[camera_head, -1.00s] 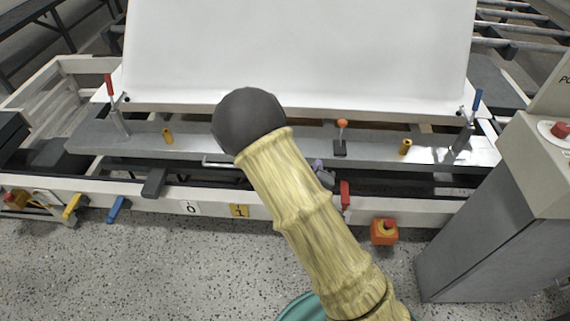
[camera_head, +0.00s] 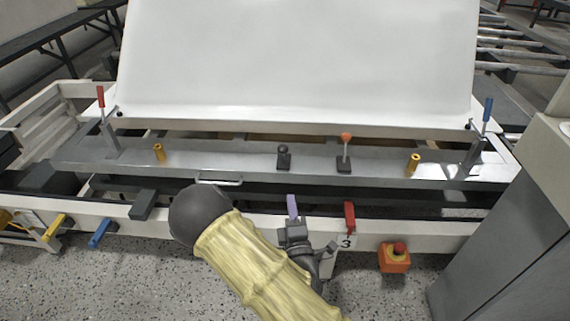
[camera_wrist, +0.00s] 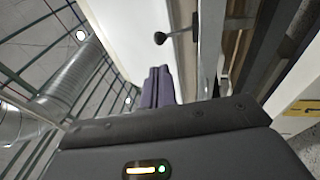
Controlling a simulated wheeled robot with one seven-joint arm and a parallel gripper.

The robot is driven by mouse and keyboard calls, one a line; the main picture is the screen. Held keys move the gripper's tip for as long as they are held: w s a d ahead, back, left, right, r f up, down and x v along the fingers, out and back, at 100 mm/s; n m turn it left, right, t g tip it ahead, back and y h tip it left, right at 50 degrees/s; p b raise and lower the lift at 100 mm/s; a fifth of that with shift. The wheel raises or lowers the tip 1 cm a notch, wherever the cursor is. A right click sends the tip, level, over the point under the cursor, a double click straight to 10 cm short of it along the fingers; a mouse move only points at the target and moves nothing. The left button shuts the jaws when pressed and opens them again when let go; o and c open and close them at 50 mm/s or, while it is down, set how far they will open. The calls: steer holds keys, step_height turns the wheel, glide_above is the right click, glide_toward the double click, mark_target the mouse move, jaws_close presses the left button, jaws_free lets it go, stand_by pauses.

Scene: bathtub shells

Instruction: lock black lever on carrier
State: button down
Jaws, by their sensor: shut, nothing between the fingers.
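The black lever (camera_head: 283,150), with a round knob, stands on the grey metal beam of the carrier (camera_head: 220,157), left of an orange-knobbed lever (camera_head: 345,150). The wrist view shows a black knob on a short stem (camera_wrist: 160,38), just beyond my fingertips and slightly to the right. My gripper (camera_head: 292,205) is in front of and below the black lever in the head view, apart from it. Its purple fingers (camera_wrist: 158,75) are together in the wrist view with nothing between them. My arm covers part of the front rail.
A large white panel (camera_head: 300,60) rises behind the beam. Red (camera_head: 100,97) and blue (camera_head: 487,108) clamp handles stand at its ends, with yellow pegs (camera_head: 159,152) (camera_head: 413,163) inward.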

mark_target(284, 153)
steer(key=b+x, duration=0.2)
steer(key=x, duration=1.1)
steer(key=shift+w+b, duration=0.3)
steer(key=shift+b, duration=0.05)
steer(key=shift+s+a+r, duration=0.1)
steer(key=shift+s+a, duration=0.05)
steer(key=shift+r+p, duration=0.1)
steer(key=shift+p, duration=0.2)
